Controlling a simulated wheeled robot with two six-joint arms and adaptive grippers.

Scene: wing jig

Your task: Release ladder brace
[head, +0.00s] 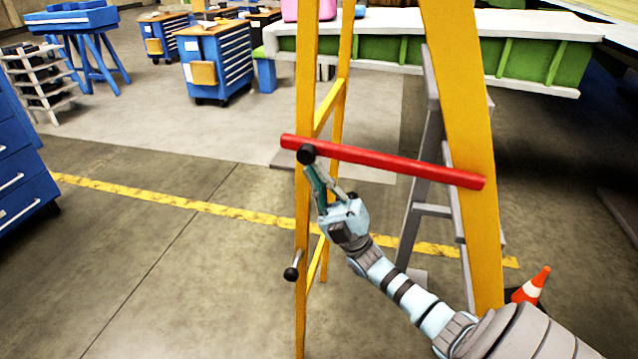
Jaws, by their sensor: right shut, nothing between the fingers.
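A yellow ladder (475,150) stands upright in front of me. A red brace bar (395,165) spans its two yellow rails, sloping slightly down to the right. A round black knob (306,154) sits at the bar's left end, by the left rail. My right gripper (314,178) reaches up from the lower right. Its fingers are shut and empty, with their tips right at the knob; whether they touch it I cannot tell. A second black knob (291,273) on a short metal rod shows lower on the left rail. My left gripper is not in view.
An orange and white cone (532,287) stands by the ladder's right foot. Grey steps (425,210) show behind the rails. Blue tool cabinets (215,65) and a long green-sided bench (520,60) stand behind.

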